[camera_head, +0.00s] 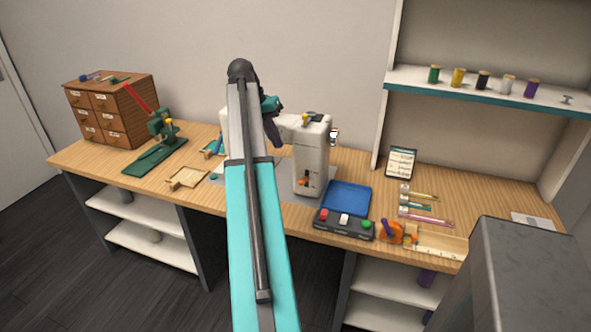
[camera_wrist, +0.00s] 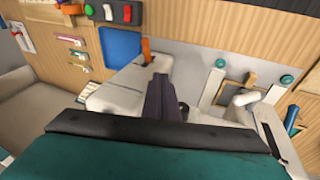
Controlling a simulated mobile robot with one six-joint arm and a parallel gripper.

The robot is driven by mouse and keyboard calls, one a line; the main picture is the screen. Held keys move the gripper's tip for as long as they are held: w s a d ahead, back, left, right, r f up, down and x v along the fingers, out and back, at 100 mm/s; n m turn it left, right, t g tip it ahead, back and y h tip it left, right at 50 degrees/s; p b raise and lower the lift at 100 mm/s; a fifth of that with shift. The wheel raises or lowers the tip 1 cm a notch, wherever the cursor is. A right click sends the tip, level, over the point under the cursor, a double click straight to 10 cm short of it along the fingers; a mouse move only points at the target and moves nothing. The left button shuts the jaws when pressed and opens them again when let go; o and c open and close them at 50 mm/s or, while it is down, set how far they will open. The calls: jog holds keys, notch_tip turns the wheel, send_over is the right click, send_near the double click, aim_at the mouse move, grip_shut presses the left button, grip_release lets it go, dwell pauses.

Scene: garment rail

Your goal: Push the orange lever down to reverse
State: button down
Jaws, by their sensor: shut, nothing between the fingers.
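The orange lever (camera_head: 304,181) is on the lower front of the white sewing machine (camera_head: 309,150). In the wrist view the lever (camera_wrist: 146,50) stands out past the machine's edge, just beyond my fingertips. My gripper (camera_head: 277,143) is dark and shut, with nothing in it. It is over the sewing machine, to the left of its tall column in the head view. In the wrist view my gripper (camera_wrist: 161,80) points toward the lever with a small gap that appears to remain between them. My arm hides the left part of the machine in the head view.
A blue tray (camera_head: 347,198) and a dark control box (camera_head: 344,224) with coloured buttons lie right of the machine. An orange tape dispenser (camera_head: 391,233) is farther right. A green press (camera_head: 160,135) and wooden drawers (camera_head: 112,110) stand at the left.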

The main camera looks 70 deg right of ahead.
dwell(0.4)
jog(key=p, duration=0.2)
send_near(304, 180)
jog(key=w+d+f, duration=0.3)
jog(key=w+f, duration=0.1)
jog(key=shift+s+a+f+p, duration=0.15)
jog(key=shift+s+f, duration=0.15)
jog(key=shift+s, duration=0.3)
jog(key=shift+s+a+f+p, duration=0.1)
jog(key=shift+s+f, duration=0.2)
jog(key=shift+s, duration=0.3)
jog(key=shift+s+a+f+p, duration=0.15)
jog(key=shift+s+f, duration=0.15)
jog(key=shift+s, duration=0.3)
